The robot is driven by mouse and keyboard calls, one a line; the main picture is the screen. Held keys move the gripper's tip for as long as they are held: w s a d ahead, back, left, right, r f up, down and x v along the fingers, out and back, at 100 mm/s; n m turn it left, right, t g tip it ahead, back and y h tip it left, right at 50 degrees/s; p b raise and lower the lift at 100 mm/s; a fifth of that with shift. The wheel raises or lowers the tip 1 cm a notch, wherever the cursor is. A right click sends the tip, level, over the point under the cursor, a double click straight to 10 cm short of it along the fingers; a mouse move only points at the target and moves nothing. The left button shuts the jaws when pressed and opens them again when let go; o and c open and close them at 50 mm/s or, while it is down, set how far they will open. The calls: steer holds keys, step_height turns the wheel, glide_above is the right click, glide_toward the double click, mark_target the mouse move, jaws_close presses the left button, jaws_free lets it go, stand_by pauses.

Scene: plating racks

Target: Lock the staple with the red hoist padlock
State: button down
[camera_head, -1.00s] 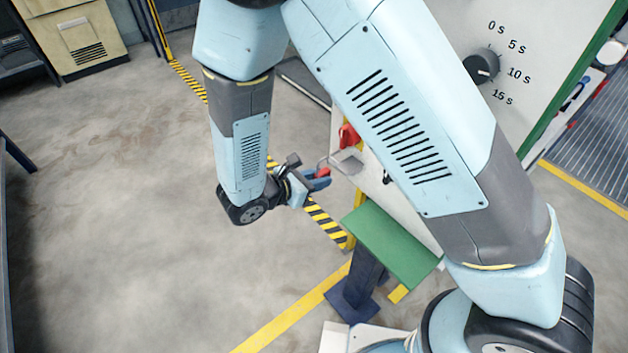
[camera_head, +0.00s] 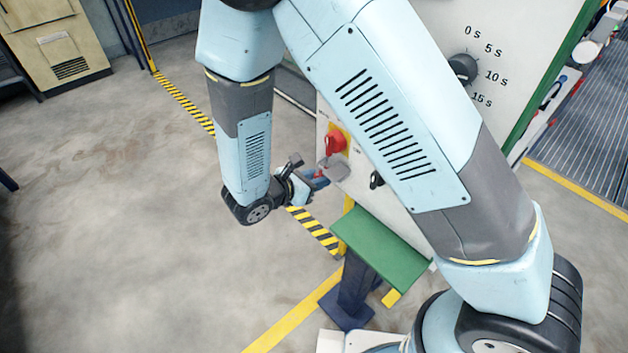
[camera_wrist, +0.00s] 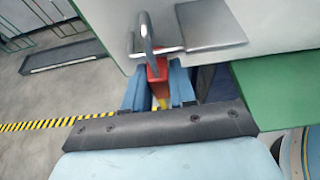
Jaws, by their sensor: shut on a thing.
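My gripper (camera_wrist: 159,92) is shut on the red padlock (camera_wrist: 157,70), whose body sits between the two blue fingers in the wrist view. The padlock's grey shackle (camera_wrist: 147,34) stands up from the body, in front of the white panel. A grey metal hasp plate (camera_wrist: 212,24) is on the panel to its right, with a narrow part reaching towards the shackle. I cannot tell whether the shackle passes through the staple. In the head view my gripper (camera_head: 318,183) is against the grey plate (camera_head: 336,168), and the padlock is mostly hidden.
A red rotary switch (camera_head: 335,143) on a yellow backing is just above the plate. A black knob (camera_head: 376,180) is to the right. A green shelf (camera_head: 382,248) on a dark post stands below. Open floor (camera_head: 130,220) lies to the left.

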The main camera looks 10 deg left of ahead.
steer(key=shift+d+f, duration=0.1)
steer(key=shift+f, duration=1.2)
steer(key=shift+s+d, duration=1.2)
steer(key=shift+d, duration=0.2)
steer(key=shift+s, duration=0.1)
steer(key=c, duration=1.5)
jaws_free()
jaws_close()
steer(key=shift+d+r, duration=0.1)
steer(key=shift+r, duration=1.2)
steer(key=shift+f, duration=0.35)
